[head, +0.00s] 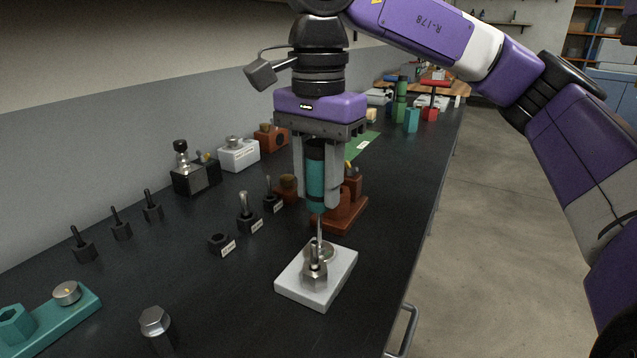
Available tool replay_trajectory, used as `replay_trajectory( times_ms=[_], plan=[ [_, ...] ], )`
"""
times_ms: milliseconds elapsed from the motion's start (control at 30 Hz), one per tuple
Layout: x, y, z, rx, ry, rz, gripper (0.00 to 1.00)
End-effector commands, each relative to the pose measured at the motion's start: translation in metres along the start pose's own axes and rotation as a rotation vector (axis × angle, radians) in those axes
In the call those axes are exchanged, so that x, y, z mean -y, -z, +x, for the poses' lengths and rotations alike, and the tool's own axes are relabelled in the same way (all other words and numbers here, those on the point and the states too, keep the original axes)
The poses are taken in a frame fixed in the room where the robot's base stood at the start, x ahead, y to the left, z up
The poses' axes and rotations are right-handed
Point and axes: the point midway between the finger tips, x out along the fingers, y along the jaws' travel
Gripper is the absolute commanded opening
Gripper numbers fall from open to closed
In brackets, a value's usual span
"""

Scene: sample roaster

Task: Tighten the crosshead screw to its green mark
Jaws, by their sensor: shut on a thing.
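My gripper (316,198) points straight down and is shut on the teal handle of a screwdriver (316,172). The screwdriver stands upright, with its thin metal shaft reaching down to a white block (292,289) on the black bench. A round metal piece (327,254) sits at the back of the block, by the shaft tip. A metal hex head (315,276) stands in front of it. I cannot tell which of them is the crosshead screw, or whether the tip touches it. The green mark is not discernible.
Small black holders with tools (249,222) stand left of the block. A large hex bolt (155,322) and a teal base (75,310) are at front left. The bench's right edge is near the block.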

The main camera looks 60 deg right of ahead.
Motion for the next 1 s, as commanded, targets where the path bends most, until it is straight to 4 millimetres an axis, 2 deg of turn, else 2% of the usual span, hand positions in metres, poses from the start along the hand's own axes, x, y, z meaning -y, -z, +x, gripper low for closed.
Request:
replay_trajectory(
  times_ms=[300,700,1000],
  plan=[
    [0.0006,0.0006,0.0009,-0.001,0.0,0.294,0.0],
    [0.0007,0.0005,0.0005,-0.001,-0.001,0.355,0.0],
    [0.0013,0.0008,0.0007,-0.002,0.0,0.647,0.0]
  ],
)
